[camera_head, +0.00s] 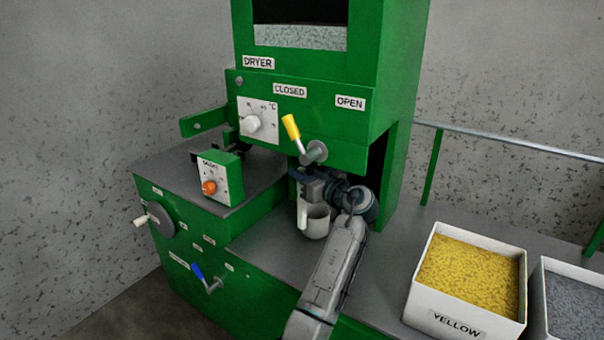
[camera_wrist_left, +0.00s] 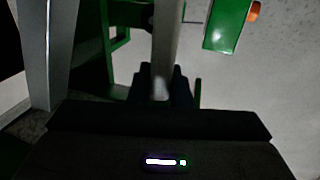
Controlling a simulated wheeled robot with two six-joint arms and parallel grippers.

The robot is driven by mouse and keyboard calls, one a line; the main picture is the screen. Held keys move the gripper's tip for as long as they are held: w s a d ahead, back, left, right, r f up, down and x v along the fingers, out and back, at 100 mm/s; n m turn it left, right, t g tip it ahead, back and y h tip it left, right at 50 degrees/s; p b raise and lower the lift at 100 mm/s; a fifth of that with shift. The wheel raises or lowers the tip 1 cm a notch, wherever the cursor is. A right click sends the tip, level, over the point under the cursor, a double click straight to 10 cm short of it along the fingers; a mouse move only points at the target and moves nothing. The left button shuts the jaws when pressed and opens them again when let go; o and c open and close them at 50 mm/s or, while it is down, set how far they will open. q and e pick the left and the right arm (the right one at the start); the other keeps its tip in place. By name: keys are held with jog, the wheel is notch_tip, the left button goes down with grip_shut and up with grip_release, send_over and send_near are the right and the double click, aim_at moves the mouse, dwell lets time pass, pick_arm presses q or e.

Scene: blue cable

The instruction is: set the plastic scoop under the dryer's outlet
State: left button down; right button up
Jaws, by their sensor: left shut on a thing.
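The plastic scoop (camera_head: 316,224) is a whitish cup with an upright handle, in the recess under the green dryer (camera_head: 305,115). My left gripper (camera_head: 304,186) is shut on its handle. The cup appears close to the grey ledge, but I cannot tell whether it touches. In the left wrist view, the pale handle (camera_wrist_left: 165,45) runs up from between the dark fingers of the left gripper (camera_wrist_left: 162,88). The dryer's outlet is hidden behind the gripper and the dryer's front. My right gripper is not in view.
A white bin of yellow granules (camera_head: 467,275) stands at the right, with a bin of grey granules (camera_head: 574,310) beside it. A control box with an orange knob (camera_head: 217,180) stands left. A metal rail (camera_head: 510,144) runs behind the bins.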

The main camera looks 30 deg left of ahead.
pick_arm(q)
jog(key=shift+f, duration=0.15)
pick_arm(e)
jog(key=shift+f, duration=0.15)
pick_arm(q)
jog(key=c, duration=1.3)
grip_release()
jog(key=shift+o, duration=0.2)
